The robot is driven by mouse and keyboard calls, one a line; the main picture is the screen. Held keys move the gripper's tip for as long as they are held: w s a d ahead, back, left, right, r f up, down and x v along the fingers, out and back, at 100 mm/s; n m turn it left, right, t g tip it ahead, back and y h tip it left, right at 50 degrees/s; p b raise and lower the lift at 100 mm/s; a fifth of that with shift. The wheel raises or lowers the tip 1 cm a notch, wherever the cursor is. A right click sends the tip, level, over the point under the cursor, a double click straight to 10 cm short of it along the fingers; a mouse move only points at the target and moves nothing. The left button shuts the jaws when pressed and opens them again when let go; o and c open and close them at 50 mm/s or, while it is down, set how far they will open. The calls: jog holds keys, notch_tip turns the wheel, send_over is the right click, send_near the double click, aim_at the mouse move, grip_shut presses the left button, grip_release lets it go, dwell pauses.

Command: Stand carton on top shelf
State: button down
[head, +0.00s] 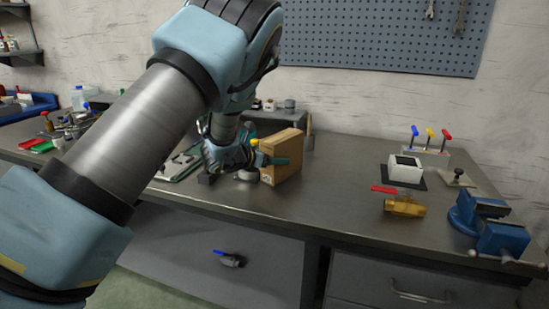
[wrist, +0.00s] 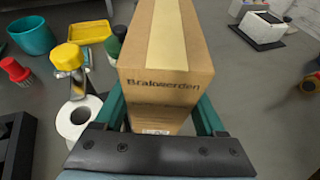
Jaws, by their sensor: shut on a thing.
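The brown cardboard carton (head: 284,152) is in the middle of the head view, upright over the workbench. It fills the middle of the wrist view (wrist: 168,65), with printed lettering on the side facing the camera. My gripper (head: 268,160) is shut on the carton, and its teal fingers (wrist: 160,112) lie on either side of it. I cannot tell whether the carton's bottom touches the bench. Wall shelves (head: 22,53) show at the upper left of the head view, and the upper one (head: 14,6) is cut by the frame.
The workbench (head: 335,185) is clear right of the carton. Farther right are a white box (head: 405,170), a brass valve (head: 405,207) and a blue vise (head: 485,222). A white roll (wrist: 78,118) and a yellow-topped item (wrist: 68,57) stand close left of the carton in the wrist view.

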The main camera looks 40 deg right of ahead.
jog(key=shift+f, duration=0.1)
grip_release()
jog(key=shift+r, duration=0.2)
jog(key=b+v, duration=0.3)
jog(key=v, duration=0.9)
jog(key=shift+a, duration=0.1)
